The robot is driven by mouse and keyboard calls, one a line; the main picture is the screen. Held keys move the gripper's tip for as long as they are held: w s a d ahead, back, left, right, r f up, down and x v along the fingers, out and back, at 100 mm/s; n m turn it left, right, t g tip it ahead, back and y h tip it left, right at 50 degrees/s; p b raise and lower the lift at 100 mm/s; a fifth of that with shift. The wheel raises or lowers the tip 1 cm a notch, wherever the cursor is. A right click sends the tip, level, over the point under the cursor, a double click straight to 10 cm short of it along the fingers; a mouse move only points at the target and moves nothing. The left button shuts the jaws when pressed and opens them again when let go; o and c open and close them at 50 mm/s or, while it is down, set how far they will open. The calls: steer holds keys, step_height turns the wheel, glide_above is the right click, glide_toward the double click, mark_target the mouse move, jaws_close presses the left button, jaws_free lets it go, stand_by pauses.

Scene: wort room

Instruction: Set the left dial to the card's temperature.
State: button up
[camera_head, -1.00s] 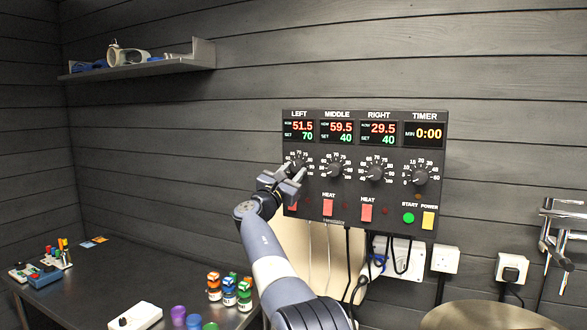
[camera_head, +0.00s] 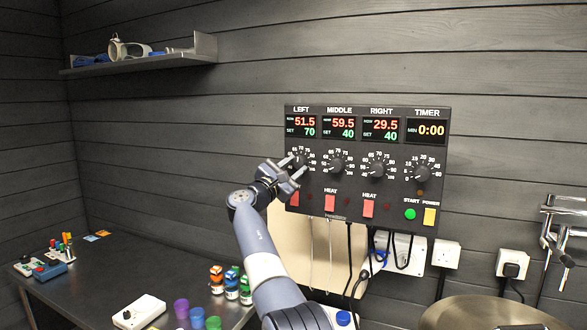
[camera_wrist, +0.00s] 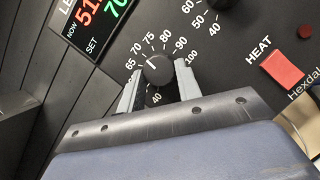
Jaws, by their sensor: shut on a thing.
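The left dial (camera_head: 299,161) is a black knob on the dark control panel (camera_head: 318,218), under the LEFT display (camera_head: 302,124), which reads NOW 51.5 and SET 70. In the wrist view the left dial (camera_wrist: 157,67) stands between the two pale fingers of my gripper (camera_wrist: 157,74), which is shut on it. The dial's white mark points near 70 on the printed scale. In the head view my gripper (camera_head: 294,170) partly covers the dial and its scale. No card with a readable temperature shows; small cards (camera_head: 97,235) lie on the dark table, too small to read.
The middle dial (camera_head: 337,165), right dial (camera_head: 376,166) and timer dial (camera_head: 421,171) sit to the right on the panel. Red heat switches (camera_head: 330,203) lie below. Bottles (camera_head: 231,287) and coloured cups stand on the table (camera_head: 120,276). Cables hang under the panel.

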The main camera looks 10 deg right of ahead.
steer(key=o, duration=1)
steer(key=shift+s+a+f+b, duration=0.4)
steer(key=shift+a+b, duration=0.05)
steer(key=shift+b, duration=0.3)
steer(key=b+v, duration=0.5)
steer(key=v, duration=0.4)
steer(key=shift+s+a+r+b, duration=0.1)
steer(key=shift+s+a+b, duration=0.1)
steer(key=shift+a+b, duration=0.1)
